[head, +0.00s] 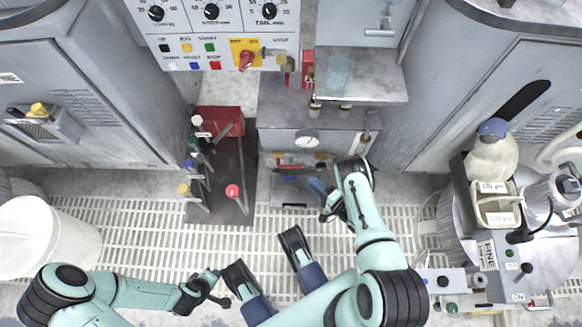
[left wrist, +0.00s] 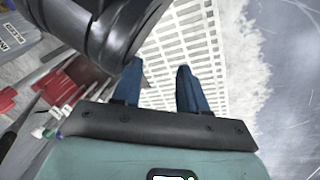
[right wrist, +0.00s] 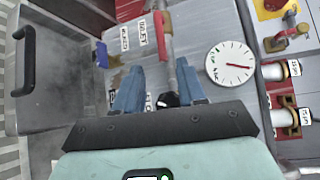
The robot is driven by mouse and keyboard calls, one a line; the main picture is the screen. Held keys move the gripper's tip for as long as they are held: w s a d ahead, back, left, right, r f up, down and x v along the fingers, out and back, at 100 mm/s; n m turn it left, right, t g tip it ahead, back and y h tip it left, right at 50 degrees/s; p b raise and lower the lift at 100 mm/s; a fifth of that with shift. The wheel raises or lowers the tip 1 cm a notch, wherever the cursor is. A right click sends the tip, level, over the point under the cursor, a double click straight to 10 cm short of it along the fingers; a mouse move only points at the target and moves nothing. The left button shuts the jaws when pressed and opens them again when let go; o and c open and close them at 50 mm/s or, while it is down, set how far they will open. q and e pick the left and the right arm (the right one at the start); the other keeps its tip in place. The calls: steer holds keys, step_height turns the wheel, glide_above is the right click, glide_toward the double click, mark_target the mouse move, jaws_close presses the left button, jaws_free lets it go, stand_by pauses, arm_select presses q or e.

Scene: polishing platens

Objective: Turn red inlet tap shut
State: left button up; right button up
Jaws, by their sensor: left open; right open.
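In the right wrist view a red tap lever (right wrist: 160,36) lies alongside a grey pipe (right wrist: 171,45), between small white tags. A blue lever (right wrist: 101,55) stands to its left. My right gripper (right wrist: 158,68) is open, its fingers pointing toward the red lever, with nothing between them. The lever appears just beyond the fingertips; I cannot tell the exact gap. In the head view the right gripper (head: 320,200) is at the front of the grey cabinet with a dial. My left gripper (left wrist: 160,66) is open and empty above the floor grating.
A round dial (right wrist: 230,62) is right of the pipe. Brass fittings and another red handle (right wrist: 288,38) lie further right. A grey box with a black handle (right wrist: 25,60) is at left.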

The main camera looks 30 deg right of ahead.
mark_target(293, 166)
arm_select(q)
steer(key=s+a+f+g+b, duration=0.1)
steer(key=s+f+g+b, duration=0.1)
steer(key=s+f, duration=0.3)
steer(key=shift+s+g+b, duration=0.4)
steer(key=shift+s+b, duration=0.45)
steer(key=shift+s, duration=0.6)
arm_select(e)
steer(key=shift+x, duration=6.25)
arm_select(q)
steer(key=shift+f, duration=0.1)
steer(key=shift+w, duration=0.1)
arm_select(e)
steer(key=shift+r, duration=0.1)
jaws_close()
